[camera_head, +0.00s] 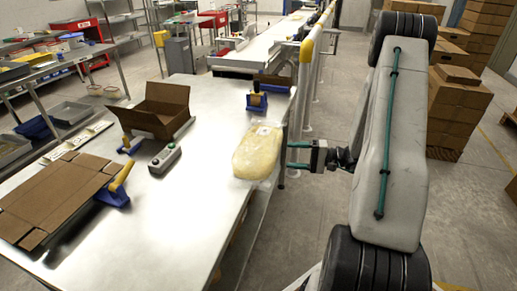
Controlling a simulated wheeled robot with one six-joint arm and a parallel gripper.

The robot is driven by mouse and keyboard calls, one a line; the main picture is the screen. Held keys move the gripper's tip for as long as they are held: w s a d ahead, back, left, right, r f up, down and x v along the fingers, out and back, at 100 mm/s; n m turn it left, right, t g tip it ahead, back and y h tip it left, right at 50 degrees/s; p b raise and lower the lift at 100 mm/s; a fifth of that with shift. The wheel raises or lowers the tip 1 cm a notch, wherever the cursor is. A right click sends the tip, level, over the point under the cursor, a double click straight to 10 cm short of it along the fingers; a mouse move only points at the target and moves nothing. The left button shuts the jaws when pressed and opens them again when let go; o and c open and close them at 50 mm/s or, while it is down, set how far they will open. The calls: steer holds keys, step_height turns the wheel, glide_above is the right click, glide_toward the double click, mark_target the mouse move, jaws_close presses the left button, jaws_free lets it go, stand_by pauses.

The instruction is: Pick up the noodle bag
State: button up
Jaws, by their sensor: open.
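The noodle bag (257,152) is a clear bag with pale yellow contents and a white label at its far end. It lies flat near the right edge of the metal table (200,222). My gripper (291,155) comes in from the right, just beside the bag's right side, with its teal fingers pointing left. It is open, and nothing is seen between the fingers. I cannot tell whether a fingertip touches the bag.
An open cardboard box (158,112), a grey control box with buttons (165,158) and flattened cardboard (58,195) lie to the left. A blue tape dispenser (257,101) stands behind the bag. A railing (304,90) rises behind my gripper. The table's front middle is clear.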

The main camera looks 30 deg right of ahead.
mark_target(276, 152)
steer(key=shift+t+h, duration=0.3)
steer(key=shift+t, duration=0.3)
steer(key=w+a, duration=0.1)
steer(key=w, duration=0.1)
steer(key=w+a, duration=0.1)
steer(key=w, duration=0.1)
steer(key=w+a+f, duration=0.1)
steer(key=w, duration=0.1)
steer(key=shift+w+a, duration=0.25)
steer(key=shift+a, duration=0.05)
steer(key=shift+c, duration=0.4)
steer(key=shift+s, duration=0.1)
steer(key=c, duration=1.1)
